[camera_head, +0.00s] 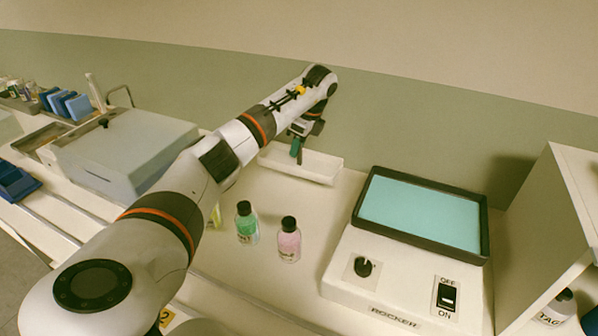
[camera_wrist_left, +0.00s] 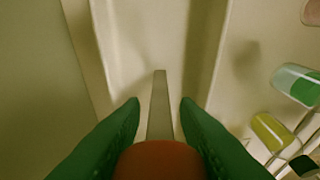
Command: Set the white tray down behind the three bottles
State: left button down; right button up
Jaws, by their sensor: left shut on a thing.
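The white tray (camera_head: 318,168) is a long, shallow open box at the back of the counter, near the wall and behind the bottles. My left gripper (camera_head: 297,148) reaches down at its left part, shut on it. In the left wrist view the green fingers (camera_wrist_left: 160,104) straddle a thin grey strip, with the tray interior (camera_wrist_left: 150,40) beyond. I cannot tell if the tray touches the counter. The green bottle (camera_head: 247,224) and pink bottle (camera_head: 289,242) stand upright, dark-capped. The yellow bottle (camera_head: 216,215) is mostly hidden by my left arm; it shows in the left wrist view (camera_wrist_left: 271,134).
A rocker machine (camera_head: 400,275) with a teal-topped platform (camera_head: 420,208) stands right of the bottles. A white shelf unit (camera_head: 560,215) is at far right. A grey box (camera_head: 125,150) and blue racks (camera_head: 68,104) stand at left. Counter between tray and bottles is clear.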

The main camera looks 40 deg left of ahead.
aim_at(299, 164)
pick_arm(q)
jog(key=shift+f, duration=3.6)
jog(key=shift+f, duration=0.1)
jog(key=c, duration=1.1)
grip_release()
jog(key=v, duration=1.2)
jog(key=shift+b, duration=0.3)
